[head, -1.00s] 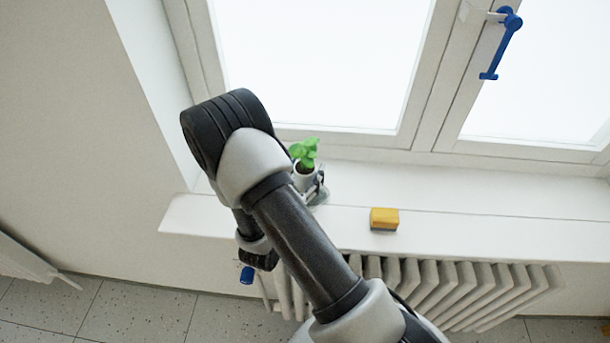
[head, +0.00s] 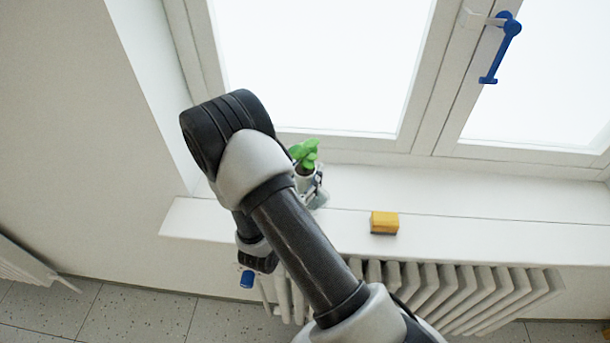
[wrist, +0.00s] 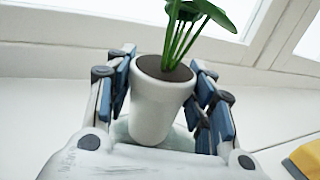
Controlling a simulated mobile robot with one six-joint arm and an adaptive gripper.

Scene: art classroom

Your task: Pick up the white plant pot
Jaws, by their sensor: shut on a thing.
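The white plant pot (wrist: 157,105) holds dark soil and a green leafy plant (wrist: 190,20). In the wrist view it sits between the blue-padded fingers of my gripper (wrist: 162,100), which is shut on it. The pot looks slightly tilted in that view. In the head view the pot (head: 305,182) and its plant (head: 304,152) show just right of my arm, over the window sill. My arm hides part of the pot and most of the gripper there. I cannot tell whether the pot's base touches the sill.
A yellow sponge-like block (head: 384,222) lies on the white sill (head: 480,222) to the right of the pot; it also shows in the wrist view (wrist: 308,158). The window frame (head: 350,143) rises behind. A radiator (head: 450,290) is below the sill. The sill's right part is clear.

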